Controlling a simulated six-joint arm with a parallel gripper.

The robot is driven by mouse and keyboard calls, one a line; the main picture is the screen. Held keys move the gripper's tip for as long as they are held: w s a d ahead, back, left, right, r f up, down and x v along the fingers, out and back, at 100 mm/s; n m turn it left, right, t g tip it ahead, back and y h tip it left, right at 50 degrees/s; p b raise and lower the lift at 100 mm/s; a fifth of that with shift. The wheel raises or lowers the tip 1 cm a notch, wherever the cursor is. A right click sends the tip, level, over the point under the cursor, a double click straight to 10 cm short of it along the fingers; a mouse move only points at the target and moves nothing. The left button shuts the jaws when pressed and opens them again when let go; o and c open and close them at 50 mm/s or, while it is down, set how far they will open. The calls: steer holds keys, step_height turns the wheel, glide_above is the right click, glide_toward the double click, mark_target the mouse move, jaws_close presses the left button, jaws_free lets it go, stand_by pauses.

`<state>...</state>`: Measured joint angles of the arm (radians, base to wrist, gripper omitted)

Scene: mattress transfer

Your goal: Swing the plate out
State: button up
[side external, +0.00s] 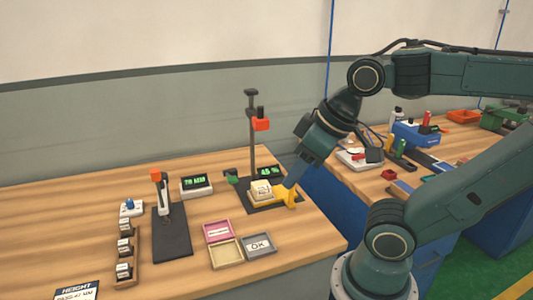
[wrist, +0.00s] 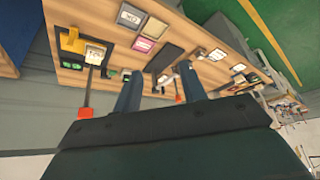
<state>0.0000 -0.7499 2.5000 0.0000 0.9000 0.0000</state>
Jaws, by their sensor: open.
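A dark gauge stand (side external: 252,140) with a tall post and a red-orange head stands near the table's back right. A pale labelled block (side external: 262,190) sits on its base, beside a yellow plate-like part (side external: 290,197); which part the task calls the plate is unclear. The wrist view shows the yellow part (wrist: 72,40) and the block (wrist: 95,54) at upper left. Contact is not visible.
A second dark stand (side external: 172,235) with a red-orange top and a green display (side external: 195,185) stand left. Pink (side external: 218,223), tan (side external: 240,253) and grey "OK" (side external: 259,236) trays lie in front. A rack (side external: 133,255) holds several small blocks. Bare wood lies around them.

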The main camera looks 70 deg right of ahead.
steer(key=m+g, duration=0.6)
steer(key=m, duration=0.5)
glide_above(291, 203)
step_height(291, 203, down, 13)
steer(key=shift+w+d+f, duration=0.15)
steer(key=shift+d, duration=0.3)
steer(key=shift+f, duration=0.1)
step_height(291, 203, down, 14)
steer(key=shift+r, duration=0.2)
steer(key=shift+c, duration=0.5)
